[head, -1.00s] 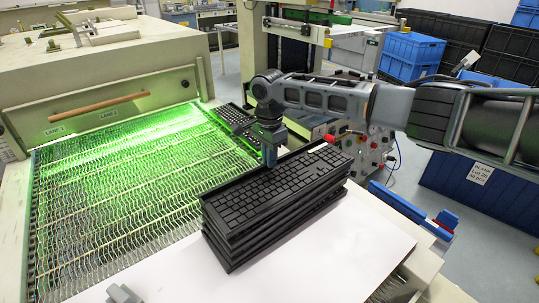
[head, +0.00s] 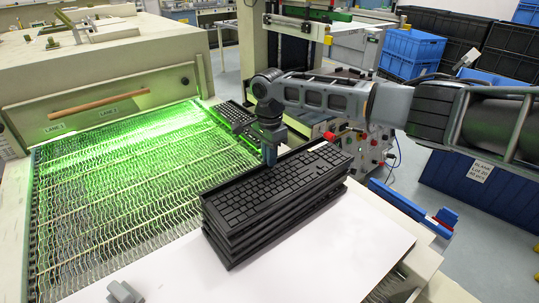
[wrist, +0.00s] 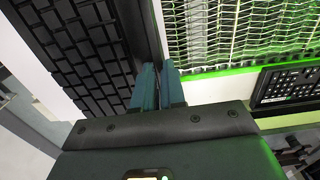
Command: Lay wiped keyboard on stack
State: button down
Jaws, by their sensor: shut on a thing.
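A stack of several black keyboards (head: 240,245) lies on the white table top, beside the mesh belt. The top keyboard (head: 280,183) lies keys up, roughly in line with those below; I cannot tell whether it rests fully on them. My gripper (head: 269,158) points down at the far long edge of this top keyboard. In the wrist view, the blue-green fingers (wrist: 158,85) are close together, shut on the rim of the keyboard (wrist: 85,50). The wrist housing hides part of the keyboard there.
The green-lit mesh belt (head: 120,195) runs left of the stack. Another keyboard (head: 237,114) lies at the belt's far right edge. A grey block (head: 124,292) sits on the white table (head: 335,250) in front. A blue and red fixture (head: 415,207) stands at the right.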

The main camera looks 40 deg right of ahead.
jog(key=shift+f, duration=0.1)
jog(key=c, duration=1.1)
grip_release()
jog(key=shift+r, duration=3.5)
